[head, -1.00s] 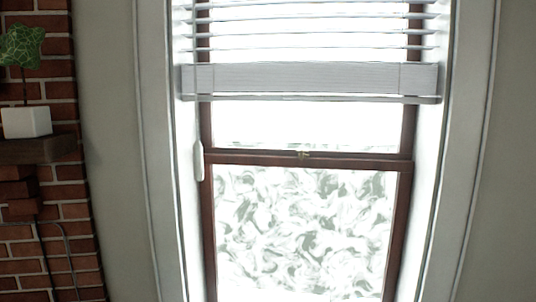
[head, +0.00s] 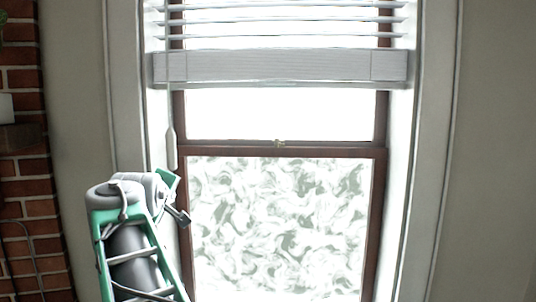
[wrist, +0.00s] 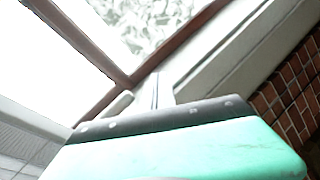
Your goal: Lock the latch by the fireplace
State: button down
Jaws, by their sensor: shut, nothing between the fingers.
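In the wrist view, the teal and dark edge of my gripper fills the bottom, and I cannot make out the latch.
A raised blind (head: 280,67) hangs across the upper window. Its white cord pull (head: 171,147) hangs at the left, just above my gripper, and also shows in the wrist view (wrist: 117,104). A brick fireplace (head: 28,208) and shelf stand at far left. Space before the glass is clear.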

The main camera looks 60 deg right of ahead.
jog(key=s+d+r+g+h+b, duration=0.1)
jog(key=s+d+r+g+h, duration=0.1)
jog(key=s+d+r, duration=0.3)
jog(key=s+d+r+g+h, duration=0.3)
jog(key=s+d+r, duration=0.3)
jog(key=d, duration=0.5)
jog(key=shift+s+h+b, duration=0.4)
jog(key=shift+s+h, duration=0.3)
jog(key=shift+s, duration=0.05)
jog(key=s+d+p, duration=0.2)
jog(key=d+p, duration=0.2)
jog(key=d, duration=0.7)
jog(key=shift+d, duration=0.2)
jog(key=shift+s, duration=0.1)
